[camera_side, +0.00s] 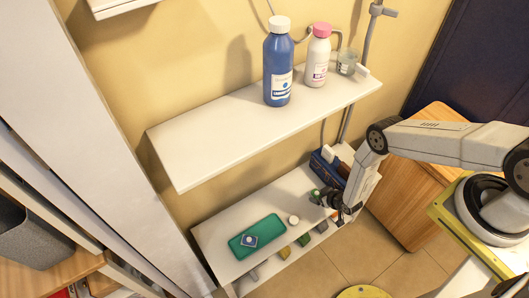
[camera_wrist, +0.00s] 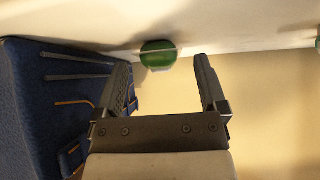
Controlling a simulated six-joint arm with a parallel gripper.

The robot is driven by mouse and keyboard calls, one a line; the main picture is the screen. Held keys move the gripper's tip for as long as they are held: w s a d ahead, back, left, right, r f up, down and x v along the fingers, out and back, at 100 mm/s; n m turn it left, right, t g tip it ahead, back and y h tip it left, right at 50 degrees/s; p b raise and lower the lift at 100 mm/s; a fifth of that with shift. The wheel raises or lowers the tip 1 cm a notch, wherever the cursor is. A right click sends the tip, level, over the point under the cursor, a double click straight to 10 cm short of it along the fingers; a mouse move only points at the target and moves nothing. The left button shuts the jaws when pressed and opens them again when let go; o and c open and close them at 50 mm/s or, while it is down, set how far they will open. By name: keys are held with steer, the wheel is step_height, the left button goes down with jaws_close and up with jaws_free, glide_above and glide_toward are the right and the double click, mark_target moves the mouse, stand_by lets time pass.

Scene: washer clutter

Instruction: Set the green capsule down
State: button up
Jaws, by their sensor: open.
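The green capsule (camera_wrist: 158,54) shows in the wrist view as a rounded green shape against the white shelf surface. It lies ahead of my gripper (camera_wrist: 161,62), in line with the gap between the fingers. The two dark fingers are open and apart, with clear space on both sides of the capsule. In the side view my gripper (camera_side: 329,198) is low over the right part of the lower shelf (camera_side: 270,203). A small green bit of the capsule (camera_side: 315,195) shows at its left; the gripper partly hides it. I cannot tell whether a finger touches it.
The upper shelf (camera_side: 225,125) holds bottles.

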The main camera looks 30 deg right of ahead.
steer(key=shift+w+f, duration=0.3)
steer(key=shift+w, duration=0.05)
stand_by(0.4)
jaws_close()
